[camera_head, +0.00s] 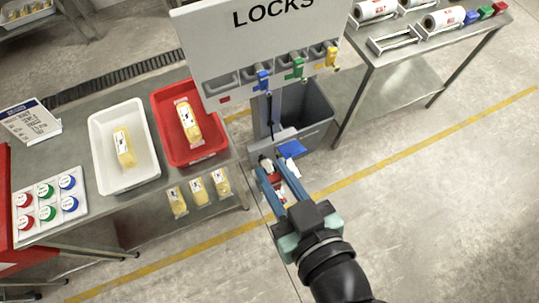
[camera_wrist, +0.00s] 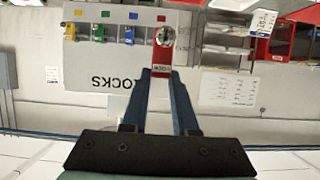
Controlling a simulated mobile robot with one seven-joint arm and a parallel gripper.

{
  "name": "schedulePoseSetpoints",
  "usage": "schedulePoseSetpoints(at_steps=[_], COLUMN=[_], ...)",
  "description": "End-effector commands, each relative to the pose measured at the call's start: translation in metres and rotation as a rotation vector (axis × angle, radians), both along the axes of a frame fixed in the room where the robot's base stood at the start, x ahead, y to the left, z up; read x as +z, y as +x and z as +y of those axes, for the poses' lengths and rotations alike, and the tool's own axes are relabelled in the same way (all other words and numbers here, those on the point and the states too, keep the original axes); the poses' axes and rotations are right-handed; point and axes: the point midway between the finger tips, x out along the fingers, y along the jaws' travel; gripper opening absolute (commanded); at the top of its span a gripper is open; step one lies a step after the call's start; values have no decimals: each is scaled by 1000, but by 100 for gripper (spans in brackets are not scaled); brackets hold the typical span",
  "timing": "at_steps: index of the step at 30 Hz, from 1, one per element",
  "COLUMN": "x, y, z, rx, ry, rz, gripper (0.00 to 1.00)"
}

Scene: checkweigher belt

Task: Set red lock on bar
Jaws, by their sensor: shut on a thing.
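The white LOCKS board (camera_head: 250,40) stands at upper middle in the head view. Blue (camera_head: 263,80), green (camera_head: 297,68) and yellow (camera_head: 332,58) locks hang in a row along its lower edge. The leftmost place, above a red mark (camera_head: 225,99), is empty. My gripper (camera_head: 274,168) is below the board in the head view, shut on the red lock. In the wrist view the board is upside down, and the red lock (camera_wrist: 161,57) sits between the fingertips with a round metal part at its end. Its gap to the board cannot be told.
A grey bin (camera_head: 308,115) stands behind my gripper. On the left table are a white tray (camera_head: 93,130), a red tray (camera_head: 157,118) and a button panel (camera_head: 48,215). A metal table (camera_head: 400,85) holding rolls is at upper right. Open floor lies at right.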

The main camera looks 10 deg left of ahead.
Motion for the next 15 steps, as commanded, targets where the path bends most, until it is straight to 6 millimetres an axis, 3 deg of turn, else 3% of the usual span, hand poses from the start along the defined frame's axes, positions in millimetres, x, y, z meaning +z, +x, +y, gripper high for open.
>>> schedulePoseSetpoints(at_steps=[15], x=[0], y=[-35], z=[-24], rx=[-4], ry=[1], rz=[0], gripper=[0])
